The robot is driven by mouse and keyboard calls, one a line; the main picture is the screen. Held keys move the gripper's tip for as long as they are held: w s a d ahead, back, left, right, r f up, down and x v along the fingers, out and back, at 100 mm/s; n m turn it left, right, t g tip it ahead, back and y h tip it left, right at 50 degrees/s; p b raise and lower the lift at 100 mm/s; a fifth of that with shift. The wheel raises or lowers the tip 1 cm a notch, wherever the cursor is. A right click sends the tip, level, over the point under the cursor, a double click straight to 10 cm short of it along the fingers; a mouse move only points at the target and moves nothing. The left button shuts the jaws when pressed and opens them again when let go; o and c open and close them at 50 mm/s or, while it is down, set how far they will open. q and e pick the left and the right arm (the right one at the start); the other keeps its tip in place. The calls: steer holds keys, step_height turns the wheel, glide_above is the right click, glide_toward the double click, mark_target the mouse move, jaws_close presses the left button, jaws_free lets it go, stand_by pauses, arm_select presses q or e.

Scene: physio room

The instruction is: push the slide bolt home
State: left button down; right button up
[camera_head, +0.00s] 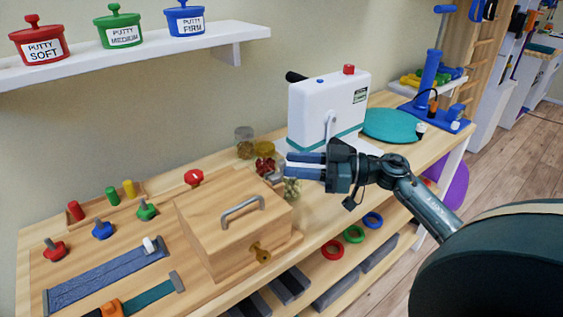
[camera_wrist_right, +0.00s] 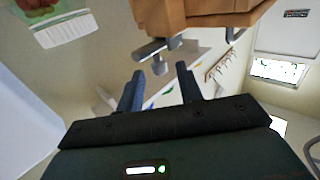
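My right gripper (camera_head: 303,165) is open and empty. It points left, above the back right end of a wooden box (camera_head: 222,221) with a grey handle (camera_head: 242,211) on its top. In the right wrist view, the two fingers (camera_wrist_right: 158,86) are apart with nothing between them. Just beyond them is a grey metal piece with a knob, which looks like the slide bolt (camera_wrist_right: 155,50), beside a brown wooden body (camera_wrist_right: 190,12). In the head view this spot is small and partly hidden, so I cannot tell how far the bolt is in. My left gripper is not in view.
A white machine (camera_head: 329,105) stands behind my right gripper. Glass jars (camera_head: 244,142) stand left of it. A brass fitting (camera_head: 260,254) is on the box front. Coloured knobs (camera_head: 103,229) and straps (camera_head: 108,277) lie at left. Rings (camera_head: 353,234) are on the lower shelf.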

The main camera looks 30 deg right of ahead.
mark_target(282, 161)
steer(key=shift+x, duration=1.85)
steer(key=shift+c, duration=0.6)
jaws_close()
